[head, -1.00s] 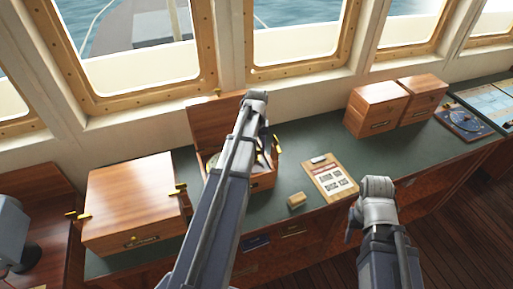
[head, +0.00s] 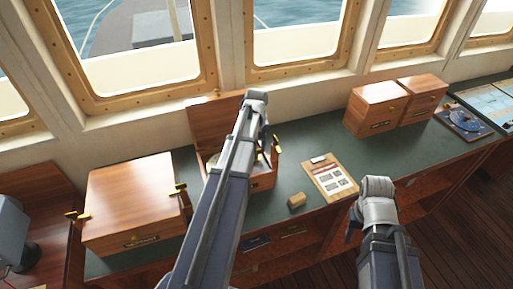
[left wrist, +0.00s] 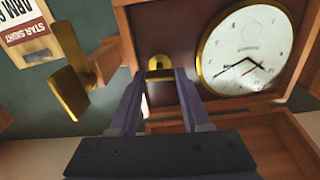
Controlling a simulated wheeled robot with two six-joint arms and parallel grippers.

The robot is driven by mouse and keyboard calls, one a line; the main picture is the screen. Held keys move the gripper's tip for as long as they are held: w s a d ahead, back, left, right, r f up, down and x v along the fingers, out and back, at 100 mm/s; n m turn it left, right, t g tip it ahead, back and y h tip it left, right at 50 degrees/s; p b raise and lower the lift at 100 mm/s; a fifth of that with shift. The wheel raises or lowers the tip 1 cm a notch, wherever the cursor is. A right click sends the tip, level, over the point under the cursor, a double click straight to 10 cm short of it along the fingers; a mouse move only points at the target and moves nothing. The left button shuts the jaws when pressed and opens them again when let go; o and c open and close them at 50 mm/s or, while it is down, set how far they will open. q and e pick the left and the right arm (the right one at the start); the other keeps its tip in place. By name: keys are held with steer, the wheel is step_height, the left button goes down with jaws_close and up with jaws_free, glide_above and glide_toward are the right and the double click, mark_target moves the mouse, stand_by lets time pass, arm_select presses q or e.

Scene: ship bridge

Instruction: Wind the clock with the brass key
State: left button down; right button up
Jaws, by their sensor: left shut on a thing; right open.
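The clock (left wrist: 246,48) shows in the left wrist view as a white dial with black hands and a brass rim, set in an open wooden box (head: 222,120). In the head view my left arm covers most of it. My left gripper (left wrist: 158,80) is shut on a small brass piece, apparently the brass key (left wrist: 159,63), beside the dial inside the box. I cannot tell how far the key is seated in anything. My right gripper (head: 352,224) is open and empty, in front of the counter's edge; its arm partly hides it.
A closed wooden box (head: 135,200) with brass fittings stands left on the green counter (head: 300,160). Two wooden boxes (head: 377,107) stand further right at the back.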

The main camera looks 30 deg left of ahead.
arm_select(q)
steer(key=shift+c, duration=1.8)
jaws_free()
steer(key=shift+r, duration=0.1)
step_height(320, 180, up, 8)
steer(key=p, duration=0.8)
steer(key=shift+f, duration=0.2)
